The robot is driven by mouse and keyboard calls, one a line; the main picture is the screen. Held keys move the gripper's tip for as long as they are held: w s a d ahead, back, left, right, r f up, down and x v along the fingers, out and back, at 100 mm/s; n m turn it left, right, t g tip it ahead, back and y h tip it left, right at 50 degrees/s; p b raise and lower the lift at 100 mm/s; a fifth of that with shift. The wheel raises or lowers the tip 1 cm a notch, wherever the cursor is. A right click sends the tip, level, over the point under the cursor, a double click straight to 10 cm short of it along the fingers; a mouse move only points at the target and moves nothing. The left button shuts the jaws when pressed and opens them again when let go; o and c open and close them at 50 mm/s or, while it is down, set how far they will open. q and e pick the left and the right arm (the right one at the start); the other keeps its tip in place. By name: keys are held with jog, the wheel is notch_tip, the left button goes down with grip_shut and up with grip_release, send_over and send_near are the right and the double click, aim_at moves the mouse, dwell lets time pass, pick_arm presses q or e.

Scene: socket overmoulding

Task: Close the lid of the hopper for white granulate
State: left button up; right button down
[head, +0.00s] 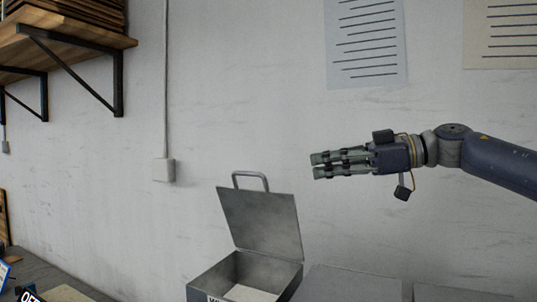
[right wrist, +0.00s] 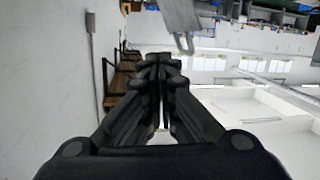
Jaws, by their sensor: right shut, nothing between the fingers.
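The hopper (head: 215,279) is a grey metal box at the bottom middle of the head view, with pale material inside and a partly cut-off label on its front. Its lid (head: 260,222) stands open, tilted up at the back, with a bar handle (head: 251,176) on its top edge. The lid also shows at the top of the right wrist view (right wrist: 180,14), with its handle hanging below. My right gripper (head: 313,165) is shut and empty, up and to the right of the lid, apart from it, pointing left. My left gripper is not in view.
Two more grey boxes with closed tops, one in the middle (head: 350,284) and one at the right (head: 455,293), stand right of the hopper. A wooden shelf (head: 60,45) on black brackets hangs at the upper left. A conduit with a wall box (head: 164,170) runs down the wall.

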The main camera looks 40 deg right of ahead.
notch_tip(320, 180, up, 4)
jog(key=w+m+p, duration=0.2)
jog(key=m, duration=1)
jog(key=shift+y, duration=0.4)
jog(key=w+a+f+p, duration=0.1)
jog(key=a, duration=0.1)
jog(key=w+a+f+p, duration=0.1)
jog(key=w+a+p, duration=0.1)
jog(key=a, duration=0.1)
jog(key=w+a+f+p, duration=0.1)
jog(key=w+a+p, duration=0.1)
jog(key=a, duration=0.1)
jog(key=shift+w, duration=0.25)
jog(key=shift+a+f, duration=0.1)
jog(key=shift+f, duration=0.05)
jog(key=shift+w+a+f, duration=0.1)
